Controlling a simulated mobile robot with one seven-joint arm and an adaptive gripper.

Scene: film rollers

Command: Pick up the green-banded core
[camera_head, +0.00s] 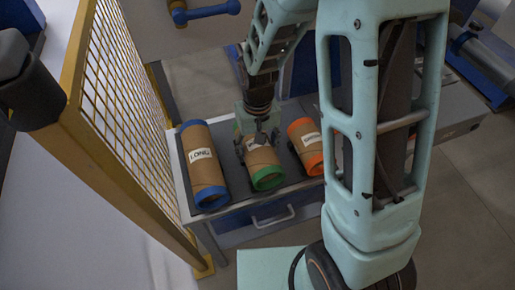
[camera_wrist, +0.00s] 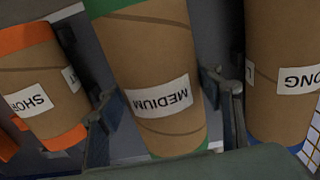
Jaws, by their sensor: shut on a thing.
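The green-banded core (camera_head: 266,164) is a brown cardboard tube with green ends, lying on the grey tabletop between two other cores. In the wrist view the same green-banded core (camera_wrist: 152,70) carries a white label reading MEDIUM. My gripper (camera_head: 258,143) is over its middle from above, and in the wrist view my gripper (camera_wrist: 165,100) has one finger on each side of the tube, shut on it. The core looks still at table level; I cannot tell whether it is lifted. The gripper hides part of its label in the head view.
A blue-banded core (camera_head: 200,160) marked LONG lies to the left and an orange-banded core (camera_head: 308,147) to the right, both close to my fingers. A yellow-framed mesh fence (camera_head: 125,100) stands left of the table (camera_head: 183,190). A drawer handle (camera_head: 273,217) is at the front.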

